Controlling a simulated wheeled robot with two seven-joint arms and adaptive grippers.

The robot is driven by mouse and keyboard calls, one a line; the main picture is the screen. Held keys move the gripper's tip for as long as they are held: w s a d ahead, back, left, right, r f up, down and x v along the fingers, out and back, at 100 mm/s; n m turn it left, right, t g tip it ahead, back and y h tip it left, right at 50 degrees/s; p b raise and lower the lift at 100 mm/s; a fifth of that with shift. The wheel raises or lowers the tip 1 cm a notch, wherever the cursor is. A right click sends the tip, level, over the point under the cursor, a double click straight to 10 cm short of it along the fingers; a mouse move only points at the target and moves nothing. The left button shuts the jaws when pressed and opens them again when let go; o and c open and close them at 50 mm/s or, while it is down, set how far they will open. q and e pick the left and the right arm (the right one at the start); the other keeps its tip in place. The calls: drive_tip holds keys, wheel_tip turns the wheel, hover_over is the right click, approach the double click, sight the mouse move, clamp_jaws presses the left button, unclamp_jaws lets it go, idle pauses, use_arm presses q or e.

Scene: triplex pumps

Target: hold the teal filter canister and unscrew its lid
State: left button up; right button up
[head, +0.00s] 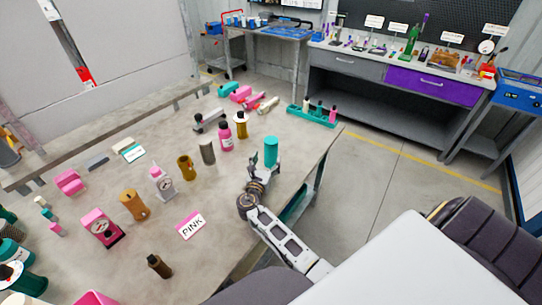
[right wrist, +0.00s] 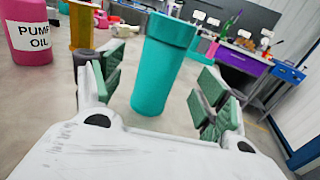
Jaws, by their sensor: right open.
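The teal filter canister (head: 270,152) stands upright on the table near its right edge. In the right wrist view the canister (right wrist: 160,70) is between the two open fingers, closer to the left one, with gaps visible on both sides. Its lid (right wrist: 171,29) shows as a slightly wider band at the top and sits on the body. My right gripper (head: 264,167) is open and empty at the canister's near side; in the wrist view its green-padded fingers (right wrist: 160,97) flank the canister. My left gripper is not in view.
A pink pump oil bottle (head: 226,137), a yellow-brown part (head: 240,124) and a grey cylinder (head: 208,152) stand left of the canister. A teal tray (head: 300,117) with small bottles lies behind it.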

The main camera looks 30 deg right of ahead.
sight(269, 154)
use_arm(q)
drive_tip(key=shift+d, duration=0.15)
use_arm(e)
drive_tip(key=shift+w+d, duration=0.5)
drive_tip(key=shift+p+x, duration=0.3)
drive_tip(key=shift+x, duration=1.6)
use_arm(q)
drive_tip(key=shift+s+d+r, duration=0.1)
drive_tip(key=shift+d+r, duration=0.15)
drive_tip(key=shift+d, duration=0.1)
use_arm(e)
drive_tip(key=shift+w+d, duration=0.4)
drive_tip(key=shift+d, duration=0.15)
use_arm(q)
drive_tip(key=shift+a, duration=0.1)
use_arm(e)
drive_tip(key=c, duration=1.2)
drive_tip(key=shift+r, duration=0.1)
